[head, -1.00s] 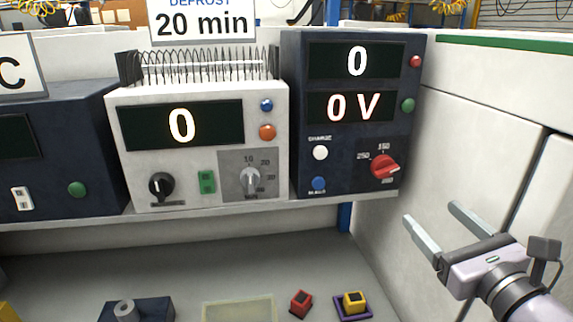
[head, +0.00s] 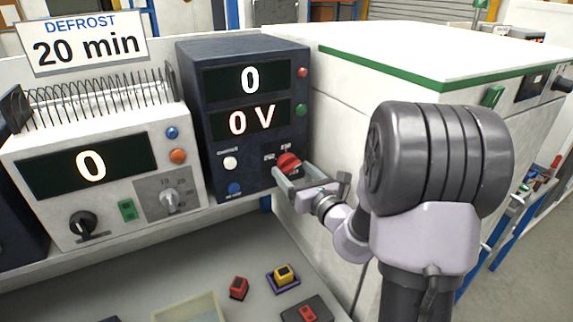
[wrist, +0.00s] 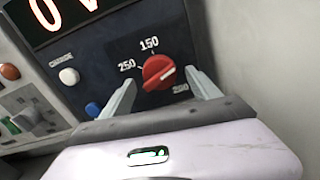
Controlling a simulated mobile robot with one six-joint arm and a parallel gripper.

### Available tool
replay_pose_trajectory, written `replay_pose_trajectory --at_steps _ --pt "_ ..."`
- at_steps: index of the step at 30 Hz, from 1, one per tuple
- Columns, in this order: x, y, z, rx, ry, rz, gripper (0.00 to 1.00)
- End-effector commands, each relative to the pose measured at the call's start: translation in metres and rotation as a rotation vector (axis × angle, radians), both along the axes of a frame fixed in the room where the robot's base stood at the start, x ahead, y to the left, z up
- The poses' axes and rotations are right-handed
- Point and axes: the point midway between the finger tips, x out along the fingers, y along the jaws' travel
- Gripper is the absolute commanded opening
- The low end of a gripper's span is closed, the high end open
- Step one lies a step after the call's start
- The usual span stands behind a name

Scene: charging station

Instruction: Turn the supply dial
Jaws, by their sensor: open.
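The supply dial is a red knob (head: 289,163) on the lower right of the dark blue supply unit (head: 195,100). My gripper (head: 296,176) is in front of the dial. In the wrist view my gripper (wrist: 163,92) is open, with one finger low on each side of the knob and a gap to it. I cannot tell how far the fingertips are from the panel.
A white button (wrist: 69,76) and a blue button (wrist: 93,109) sit left of the dial. A white unit (head: 100,170) with a black knob and a grey dial stands to the left. A white cabinet wall (head: 335,125) is close on the right. Small blocks lie on the bench below.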

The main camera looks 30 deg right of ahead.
Motion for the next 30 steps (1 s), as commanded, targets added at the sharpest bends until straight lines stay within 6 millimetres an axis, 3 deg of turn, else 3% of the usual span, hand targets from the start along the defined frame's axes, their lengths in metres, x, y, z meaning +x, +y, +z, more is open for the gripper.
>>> replay_pose_trajectory --at_steps 4,12,21,30 --pt "0.0116 0.0006 0.0002 0.000 0.000 0.000 0.71" --pt "0.0132 0.0006 0.0007 0.001 0.000 0.000 0.69" --pt "0.0130 0.0004 0.0010 0.001 0.000 0.000 0.11" --pt "0.0130 0.0002 0.0003 -0.041 -0.003 0.000 0.09"
